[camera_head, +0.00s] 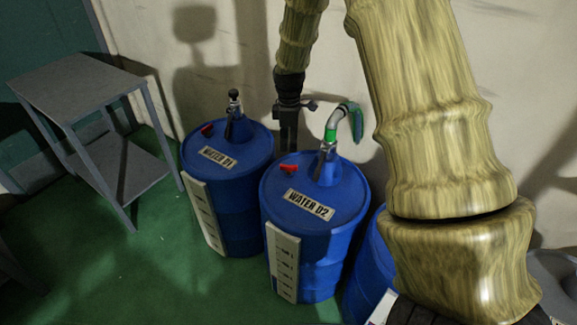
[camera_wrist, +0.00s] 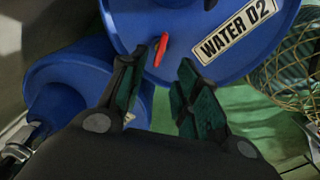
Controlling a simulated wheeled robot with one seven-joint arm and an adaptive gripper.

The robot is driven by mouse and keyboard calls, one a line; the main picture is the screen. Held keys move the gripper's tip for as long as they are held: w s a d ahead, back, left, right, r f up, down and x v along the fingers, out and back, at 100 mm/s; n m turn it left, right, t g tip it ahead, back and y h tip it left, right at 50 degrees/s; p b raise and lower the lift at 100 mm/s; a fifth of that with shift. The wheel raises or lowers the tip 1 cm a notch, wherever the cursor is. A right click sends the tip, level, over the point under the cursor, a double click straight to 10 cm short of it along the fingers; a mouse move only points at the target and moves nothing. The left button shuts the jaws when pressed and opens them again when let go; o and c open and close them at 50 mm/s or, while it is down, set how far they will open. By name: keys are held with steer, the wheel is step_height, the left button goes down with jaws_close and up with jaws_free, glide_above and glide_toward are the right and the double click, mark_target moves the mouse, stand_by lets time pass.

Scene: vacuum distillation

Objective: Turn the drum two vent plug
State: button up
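The drum two (camera_head: 330,235) is a blue drum labelled WATER D2, standing upright in the middle of the head view. Its vent plug (camera_head: 288,168) is a small red piece on the lid, left of the pipe fitting. In the wrist view the red plug (camera_wrist: 161,48) lies just ahead of the fingertips, in line with the gap between them. My gripper (camera_head: 287,146) points down near the far edge of the drum lid. In the wrist view my gripper (camera_wrist: 159,66) is open, with nothing visible between its fingers. I cannot tell whether a finger touches the plug.
A second blue drum labelled WATER D1 (camera_head: 228,190) stands at the left with its own red plug (camera_head: 207,129). A curved metal pipe (camera_head: 337,119) with a green band rises from drum two's lid. A grey table (camera_head: 80,82) stands at the far left.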

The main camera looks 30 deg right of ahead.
mark_target(289, 165)
step_height(289, 165, down, 10)
steer(key=shift+f+b, duration=0.1)
steer(key=shift+b, duration=0.2)
stand_by(0.3)
jaws_close()
